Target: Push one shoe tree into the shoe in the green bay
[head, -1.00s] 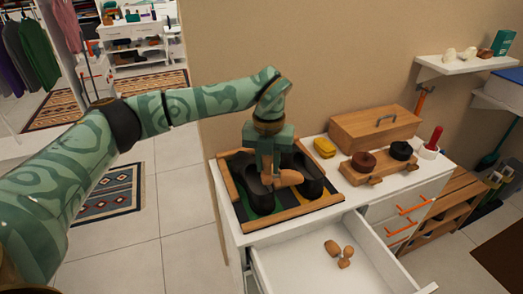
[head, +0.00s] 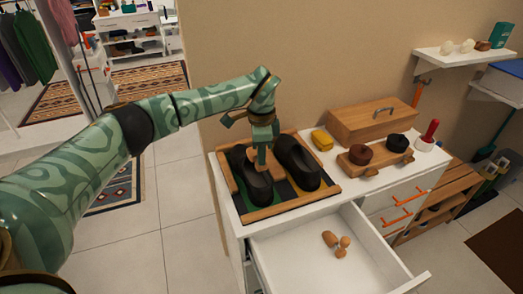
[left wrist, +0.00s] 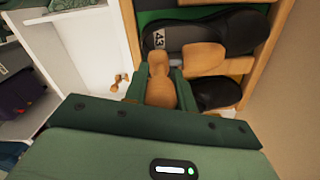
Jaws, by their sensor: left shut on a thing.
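My left gripper (head: 262,140) is shut on a wooden shoe tree (head: 261,157), over the tray. The left wrist view shows the tree's rounded block (left wrist: 160,82) between the fingers and its other part (left wrist: 205,58) against the opening of a black shoe (left wrist: 225,32) marked 43. This is the left shoe (head: 253,182) in the head view; green lining (left wrist: 172,16) shows beside it. I cannot tell how deep the tree sits. A second black shoe (head: 297,163) stands to the right. Another shoe tree (head: 337,243) lies in the open drawer. My right gripper is not in view.
The wooden tray rim (head: 292,212) surrounds the shoes. The white drawer (head: 372,262) stands open in front.

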